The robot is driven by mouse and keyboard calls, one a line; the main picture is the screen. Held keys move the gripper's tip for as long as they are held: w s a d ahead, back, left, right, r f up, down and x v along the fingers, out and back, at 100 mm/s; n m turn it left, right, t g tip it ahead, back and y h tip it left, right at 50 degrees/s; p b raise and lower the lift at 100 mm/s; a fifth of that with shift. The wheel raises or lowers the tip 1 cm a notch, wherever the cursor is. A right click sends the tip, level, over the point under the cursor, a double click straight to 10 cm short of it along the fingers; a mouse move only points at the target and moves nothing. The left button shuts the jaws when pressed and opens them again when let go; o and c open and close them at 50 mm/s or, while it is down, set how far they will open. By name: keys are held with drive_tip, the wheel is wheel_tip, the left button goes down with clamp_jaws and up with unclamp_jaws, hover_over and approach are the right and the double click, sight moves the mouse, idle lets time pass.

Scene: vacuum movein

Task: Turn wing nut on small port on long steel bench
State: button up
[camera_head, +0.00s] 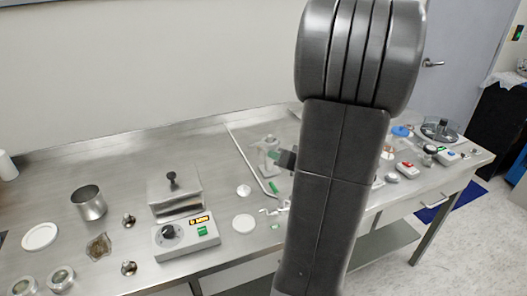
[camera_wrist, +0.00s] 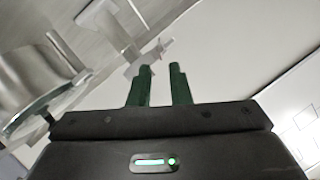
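My gripper shows in the wrist view (camera_wrist: 161,70) with its two green fingers apart and nothing visible between them. A pale metal fitting with small wing-like ends (camera_wrist: 148,54) lies just beyond the fingertips, nearer the left finger; it looks like the wing nut on its clamp, but fine detail is unclear. In the head view, my gripper (camera_head: 274,155) points left, its green tip beside a small steel port-like fitting (camera_head: 266,162) on the long steel bench (camera_head: 225,255). I cannot tell whether they touch. My dark arm hides part of the bench.
A bent metal tube (camera_head: 247,160) stands near the fitting. A steel box with a black knob (camera_head: 174,192), a control box (camera_head: 186,236) and a steel cup (camera_head: 89,203) stand to the left. A large steel cylinder (camera_wrist: 35,75) is left of my fingers in the wrist view.

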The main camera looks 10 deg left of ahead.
sight(260, 150)
drive_tip(key=p+x, duration=0.1)
drive_tip(key=x, duration=0.6)
drive_tip(key=shift+a, duration=0.15)
drive_tip(key=shift+w+f, duration=0.15)
clamp_jaws()
